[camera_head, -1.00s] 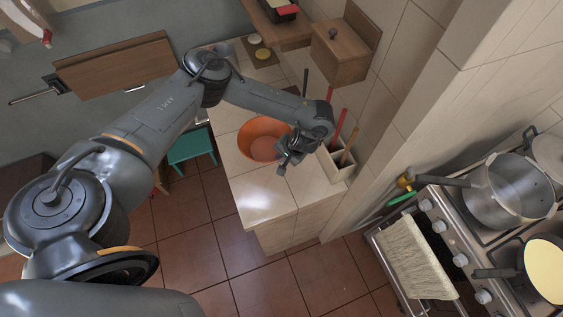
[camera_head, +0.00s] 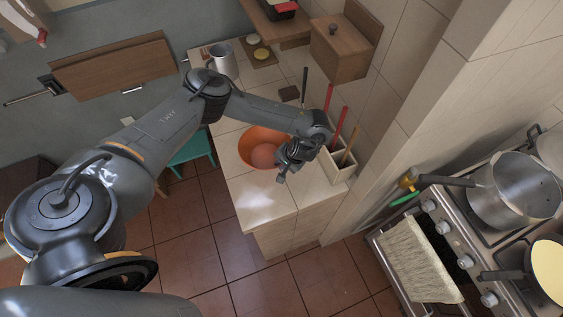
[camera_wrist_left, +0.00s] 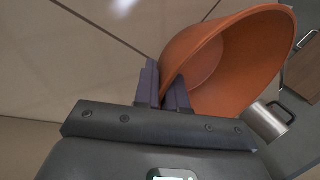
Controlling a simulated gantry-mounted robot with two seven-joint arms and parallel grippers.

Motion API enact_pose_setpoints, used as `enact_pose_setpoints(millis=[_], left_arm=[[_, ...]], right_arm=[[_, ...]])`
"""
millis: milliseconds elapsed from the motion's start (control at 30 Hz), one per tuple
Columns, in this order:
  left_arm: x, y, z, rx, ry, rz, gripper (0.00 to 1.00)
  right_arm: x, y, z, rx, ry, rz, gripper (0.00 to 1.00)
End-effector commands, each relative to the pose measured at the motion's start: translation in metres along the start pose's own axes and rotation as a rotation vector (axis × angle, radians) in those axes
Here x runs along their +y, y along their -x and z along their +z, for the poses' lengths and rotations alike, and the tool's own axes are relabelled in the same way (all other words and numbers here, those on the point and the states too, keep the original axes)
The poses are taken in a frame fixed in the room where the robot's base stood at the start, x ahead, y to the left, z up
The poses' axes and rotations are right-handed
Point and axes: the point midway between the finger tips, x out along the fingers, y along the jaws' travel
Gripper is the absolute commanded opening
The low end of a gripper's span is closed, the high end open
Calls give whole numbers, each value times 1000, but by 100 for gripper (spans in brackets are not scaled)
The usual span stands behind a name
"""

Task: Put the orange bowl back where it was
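The orange bowl (camera_head: 252,136) is over the tiled counter (camera_head: 262,205), left of my left gripper (camera_head: 280,172). In the left wrist view the bowl (camera_wrist_left: 245,60) opens toward the camera and fills the upper right. Its rim runs down between the two narrow dark fingers of my left gripper (camera_wrist_left: 164,80), which are close together and shut on it. Part of the bowl's right side is hidden behind the gripper in the head view. I cannot tell whether its base touches the counter. My right gripper is not in view.
A utensil holder (camera_head: 341,165) with red and wooden handles stands close to the right of my left gripper. A metal mug (camera_head: 222,59) and small dishes (camera_head: 261,54) are at the counter's back. The stove (camera_head: 455,235) is at right. The counter's front is clear.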

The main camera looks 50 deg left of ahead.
Motion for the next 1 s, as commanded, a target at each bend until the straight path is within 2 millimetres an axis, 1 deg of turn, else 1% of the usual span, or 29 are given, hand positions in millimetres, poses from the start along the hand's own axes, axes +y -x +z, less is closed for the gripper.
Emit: enact_pose_setpoints(millis=[33,100,133,400,500,667,833,1000], left_arm=[[0,0,0,0,0,0,19],[0,0,0,0,0,0,30],[0,0,0,0,0,0,32],[0,1,0,1,0,0,32],[-2,5,-1,2,0,0,32],[-2,26,-1,4,-2,1,32],[-3,57,-2,6,-3,1,32],[-2,86,-1,5,-3,0,32]], right_arm=[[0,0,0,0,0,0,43],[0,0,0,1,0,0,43],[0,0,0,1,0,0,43],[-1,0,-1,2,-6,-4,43],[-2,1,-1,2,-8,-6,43],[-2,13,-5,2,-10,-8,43],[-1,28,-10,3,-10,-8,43],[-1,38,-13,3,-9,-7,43]])
